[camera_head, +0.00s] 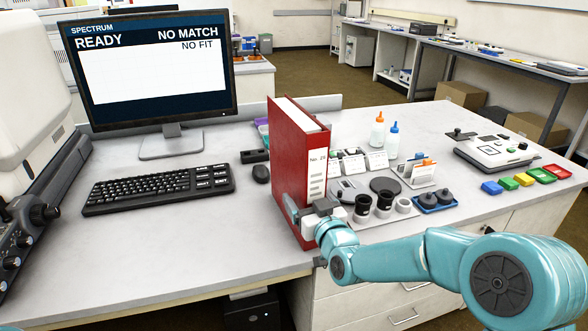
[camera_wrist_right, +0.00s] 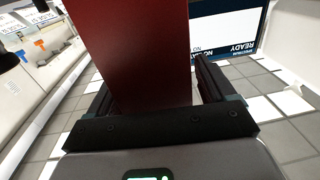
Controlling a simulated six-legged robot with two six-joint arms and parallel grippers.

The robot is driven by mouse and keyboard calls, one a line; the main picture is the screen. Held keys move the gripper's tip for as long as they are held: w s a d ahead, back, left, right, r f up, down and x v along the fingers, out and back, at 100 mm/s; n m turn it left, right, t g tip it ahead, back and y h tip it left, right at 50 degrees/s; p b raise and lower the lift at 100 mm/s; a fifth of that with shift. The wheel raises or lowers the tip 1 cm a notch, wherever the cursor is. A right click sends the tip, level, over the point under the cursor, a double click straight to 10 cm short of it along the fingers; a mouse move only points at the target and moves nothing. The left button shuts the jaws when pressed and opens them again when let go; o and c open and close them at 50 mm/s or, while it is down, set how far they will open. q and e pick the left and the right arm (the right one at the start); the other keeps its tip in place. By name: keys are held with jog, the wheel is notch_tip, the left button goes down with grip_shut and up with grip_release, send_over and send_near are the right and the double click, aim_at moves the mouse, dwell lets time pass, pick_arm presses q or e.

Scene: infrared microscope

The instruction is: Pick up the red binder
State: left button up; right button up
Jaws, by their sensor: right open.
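The red binder (camera_head: 290,150) stands upright on the bench in the head view, its white label facing right and white pages showing at the top. My right gripper (camera_head: 306,211) is low at the binder's near end, its jaws open around it. In the right wrist view the dark red binder (camera_wrist_right: 135,50) rises between the two black fingers of the right gripper (camera_wrist_right: 153,80). A gap shows between the binder and the right-hand finger; whether the other finger touches cannot be told. My left gripper is not in view.
A keyboard (camera_head: 158,190), a mouse (camera_head: 261,174) and a monitor (camera_head: 150,70) are left of the binder. The bench's front edge is near the binder. Bench in front of the keyboard is clear.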

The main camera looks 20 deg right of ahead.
jog(key=c, duration=1.4)
jog(key=shift+r, duration=0.15)
jog(key=shift+c, duration=0.5)
